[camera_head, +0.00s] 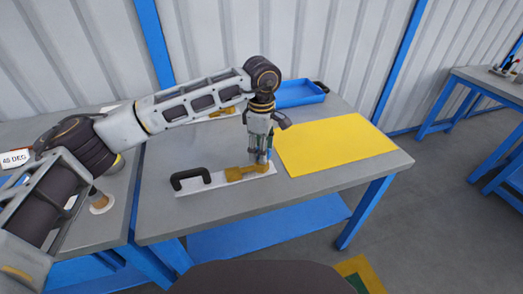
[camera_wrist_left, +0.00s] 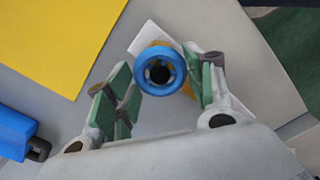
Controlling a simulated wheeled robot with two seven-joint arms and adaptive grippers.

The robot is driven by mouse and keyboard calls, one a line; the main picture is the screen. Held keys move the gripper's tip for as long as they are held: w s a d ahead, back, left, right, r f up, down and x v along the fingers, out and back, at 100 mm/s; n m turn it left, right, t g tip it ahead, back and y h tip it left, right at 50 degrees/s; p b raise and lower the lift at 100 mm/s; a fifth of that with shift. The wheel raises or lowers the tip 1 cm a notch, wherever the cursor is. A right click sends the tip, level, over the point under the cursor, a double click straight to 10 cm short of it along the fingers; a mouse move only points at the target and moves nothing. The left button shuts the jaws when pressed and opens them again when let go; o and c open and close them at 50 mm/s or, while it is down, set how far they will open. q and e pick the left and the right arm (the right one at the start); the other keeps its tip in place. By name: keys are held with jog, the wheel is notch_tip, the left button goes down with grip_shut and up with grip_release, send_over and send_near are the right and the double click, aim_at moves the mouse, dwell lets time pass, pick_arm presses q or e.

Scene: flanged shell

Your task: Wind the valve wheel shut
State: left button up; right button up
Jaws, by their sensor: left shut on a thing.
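The blue valve wheel (camera_wrist_left: 160,70) shows in the left wrist view as a round ring with a dark centre. It sits on the yellow valve body (camera_head: 247,172), which is fixed on a white plate (camera_head: 218,181) with a black handle (camera_head: 188,178) at its left end. My left gripper (camera_head: 260,158) points down over the valve from above. In the head view the fingers mostly hide the wheel. My right gripper is not in view.
A yellow mat (camera_head: 335,145) lies right of the valve on the grey table (camera_head: 210,217). A blue tray (camera_head: 297,93) stands behind. A round-based object (camera_head: 101,203) is on the left table. Bare table lies in front of the valve.

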pick_arm(q)
jog(key=m+b, duration=0.1)
jog(key=m, duration=0.2)
jog(key=shift+m, duration=0.4)
jog(key=m+b, duration=0.1)
jog(key=m, duration=0.1)
jog(key=shift+m, duration=1.1)
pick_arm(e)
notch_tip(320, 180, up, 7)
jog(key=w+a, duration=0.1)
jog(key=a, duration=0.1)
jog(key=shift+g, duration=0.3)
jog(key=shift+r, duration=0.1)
pick_arm(q)
jog(key=o, duration=1)
jog(key=shift+o, duration=0.2)
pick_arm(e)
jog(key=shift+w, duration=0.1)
